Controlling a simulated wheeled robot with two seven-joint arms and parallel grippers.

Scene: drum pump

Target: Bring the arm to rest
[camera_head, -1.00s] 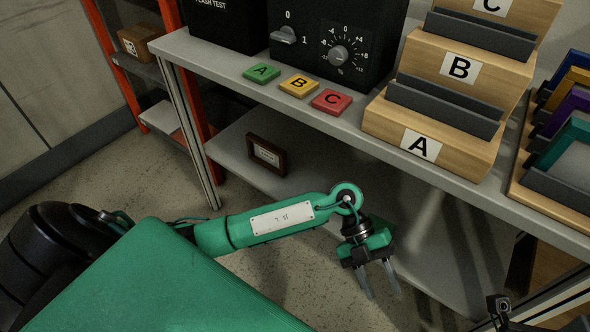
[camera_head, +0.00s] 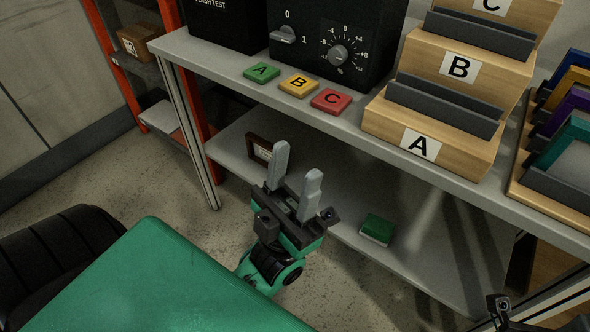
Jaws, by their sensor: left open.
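My left gripper (camera_head: 297,180) is in the lower middle of the head view, in front of the bench. Its two grey fingers point up and are apart, with nothing between them.
A green block (camera_head: 377,229) lies on the lower shelf (camera_head: 420,250). Coloured frames (camera_head: 565,135) stand at right.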

